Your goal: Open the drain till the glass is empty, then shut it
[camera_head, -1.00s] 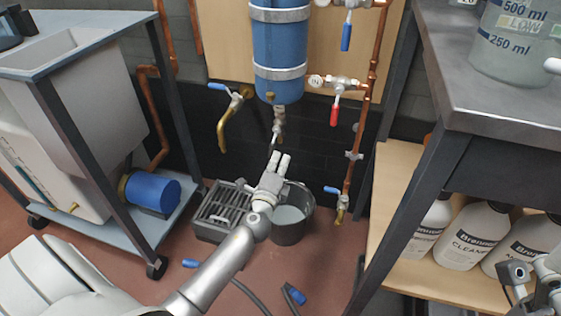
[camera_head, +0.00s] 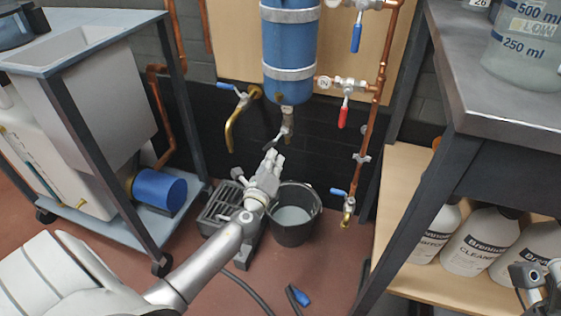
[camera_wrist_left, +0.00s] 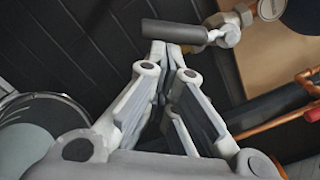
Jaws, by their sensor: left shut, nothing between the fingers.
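The blue vessel (camera_head: 289,45) hangs on the wall, with a drain valve (camera_head: 287,127) under its bottom. Its dark lever (camera_head: 273,141) slants down to the left; the lever (camera_wrist_left: 175,31) also shows in the left wrist view, across the fingertips. My left gripper (camera_head: 272,157) is just below the lever, shut with nothing in it; its fingertips (camera_wrist_left: 172,52) are at the lever, but I cannot tell whether they touch. A black bucket (camera_head: 294,237) with pale liquid stands below. I cannot make out the glass or its level. Only part of my right wrist shows at the right edge.
A yellow-brown spout with a blue lever (camera_head: 240,95) is left of the vessel. A red-handled valve (camera_head: 343,113) and copper pipe (camera_head: 372,110) are to the right. A dark crate-like box (camera_head: 218,203) stands beside the bucket. A trolley (camera_head: 120,233) and workbench (camera_head: 465,115) flank the space.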

